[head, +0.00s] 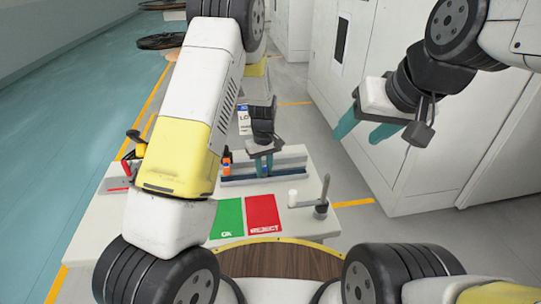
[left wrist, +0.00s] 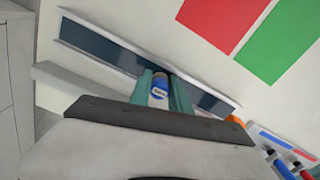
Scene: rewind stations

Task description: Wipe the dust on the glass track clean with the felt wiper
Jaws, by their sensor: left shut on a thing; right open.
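The glass track (head: 286,168) is a dark strip in a pale frame on the white table, and it runs diagonally across the left wrist view (left wrist: 100,50). My left gripper (head: 264,167) is over the middle of the track, fingers down. It is shut on the felt wiper (left wrist: 159,88), whose blue and white body shows between the teal fingers in the left wrist view. The wiper's lower end is hidden, so I cannot tell whether it touches the glass. I cannot make out dust on the strip. My right gripper (head: 362,129) is open and empty, away to the right by the cabinets.
A green OK mat (head: 228,217) and a red REJECT mat (head: 263,214) lie in front of the track. A grey post stand (head: 322,208) and a small white cylinder (head: 292,197) stand to their right. An orange item (head: 227,156) is at the track's left end.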

